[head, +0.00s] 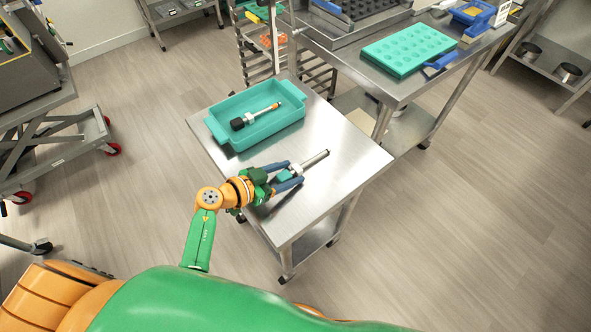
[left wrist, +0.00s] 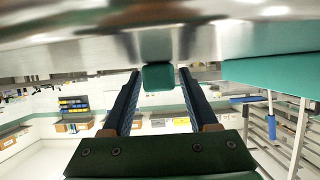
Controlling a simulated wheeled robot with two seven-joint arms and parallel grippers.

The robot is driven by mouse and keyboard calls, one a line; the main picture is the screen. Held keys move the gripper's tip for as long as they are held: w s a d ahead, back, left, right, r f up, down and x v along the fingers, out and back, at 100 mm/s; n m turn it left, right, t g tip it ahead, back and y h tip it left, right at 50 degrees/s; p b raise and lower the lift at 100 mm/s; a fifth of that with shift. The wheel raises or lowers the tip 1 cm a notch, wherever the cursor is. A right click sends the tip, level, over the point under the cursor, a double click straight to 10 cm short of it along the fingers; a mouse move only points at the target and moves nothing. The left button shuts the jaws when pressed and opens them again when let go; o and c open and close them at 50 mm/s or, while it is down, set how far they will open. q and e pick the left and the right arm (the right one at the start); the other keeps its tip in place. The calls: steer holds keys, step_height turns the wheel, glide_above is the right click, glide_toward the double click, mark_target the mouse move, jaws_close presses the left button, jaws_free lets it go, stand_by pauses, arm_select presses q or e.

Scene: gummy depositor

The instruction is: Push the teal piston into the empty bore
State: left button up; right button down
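A piston with a teal end (head: 284,175), a pale collar and a grey metal rod lies on the steel table (head: 345,165), rod pointing right and away. My left gripper (head: 294,173) is low at the table, its two blue fingers apart on either side of the teal end. In the left wrist view, the teal end (left wrist: 158,77) shows between the fingertips (left wrist: 160,72), with a narrow gap on each side. My right gripper is not in view. I cannot make out an empty bore in these frames.
A teal tray (head: 222,139) behind the gripper holds a rod-like part (head: 257,115) with a black end and an orange tip. A bench (head: 405,85) with a green mold tray (head: 409,48) stands at the back right. A machine (head: 35,70) stands on a cart at the left.

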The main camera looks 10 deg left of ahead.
arm_select(q)
jaws_close()
steer(key=shift+r, duration=0.1)
steer(key=shift+r, duration=0.25)
step_height(320, 180, up, 4)
steer(key=shift+f+p, duration=0.25)
steer(key=shift+p, duration=0.95)
steer(key=s+a+r+p, duration=0.1)
steer(key=s+a+r, duration=0.1)
steer(key=s+r, duration=0.2)
steer(key=s+a+r+p, duration=0.1)
steer(key=s+a+r, duration=0.1)
steer(key=s+r, duration=0.3)
steer(key=s, duration=0.4)
steer(key=shift+s+a, duration=0.15)
steer(key=shift+a, duration=0.1)
steer(key=shift+c, duration=1.4)
jaws_free()
jaws_close()
